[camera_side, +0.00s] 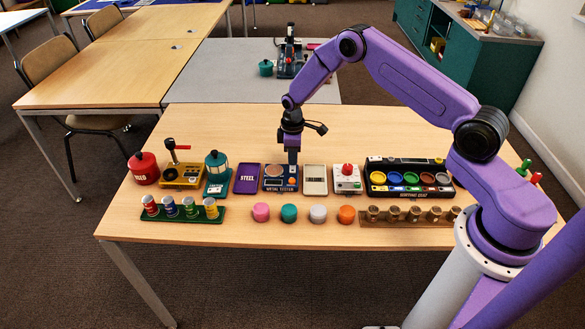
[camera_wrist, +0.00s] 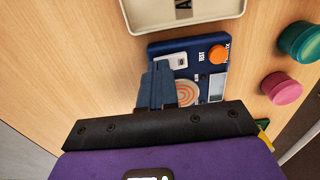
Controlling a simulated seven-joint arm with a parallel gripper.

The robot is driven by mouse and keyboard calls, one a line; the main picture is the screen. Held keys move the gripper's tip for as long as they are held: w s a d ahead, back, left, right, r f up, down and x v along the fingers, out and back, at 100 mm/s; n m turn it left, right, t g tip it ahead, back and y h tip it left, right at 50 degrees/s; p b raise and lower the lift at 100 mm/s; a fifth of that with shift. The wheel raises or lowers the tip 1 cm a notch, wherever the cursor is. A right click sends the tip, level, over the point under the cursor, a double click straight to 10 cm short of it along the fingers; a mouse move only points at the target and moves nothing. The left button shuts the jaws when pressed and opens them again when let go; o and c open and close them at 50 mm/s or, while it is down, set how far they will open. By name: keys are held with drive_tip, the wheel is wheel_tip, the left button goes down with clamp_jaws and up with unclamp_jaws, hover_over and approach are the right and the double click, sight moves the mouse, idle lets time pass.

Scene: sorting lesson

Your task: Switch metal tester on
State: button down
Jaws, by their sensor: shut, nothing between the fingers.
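The metal tester (camera_side: 275,186) is a dark blue box in the row on the table. In the wrist view the metal tester (camera_wrist: 200,45) has a small pale switch plate (camera_wrist: 178,61), an orange knob (camera_wrist: 218,54), a round pad with orange rings (camera_wrist: 186,93) and a small display (camera_wrist: 217,87). My gripper (camera_side: 292,162) is shut and empty, pointing down over the tester's far right part. In the wrist view my gripper (camera_wrist: 157,75) is beside the switch plate and hides part of the ringed pad. I cannot tell whether the fingertips touch the tester.
A purple "STEEL" tray (camera_side: 247,187) is left of the tester and a cream tray (camera_side: 315,188) is close on its right. A white box with a red knob (camera_side: 347,186) and a sorting box (camera_side: 378,164) stand farther right. Coloured pots (camera_side: 261,212) line the front.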

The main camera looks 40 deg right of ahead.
drive_tip(key=shift+f, duration=0.3)
drive_tip(key=shift+r, duration=3.55)
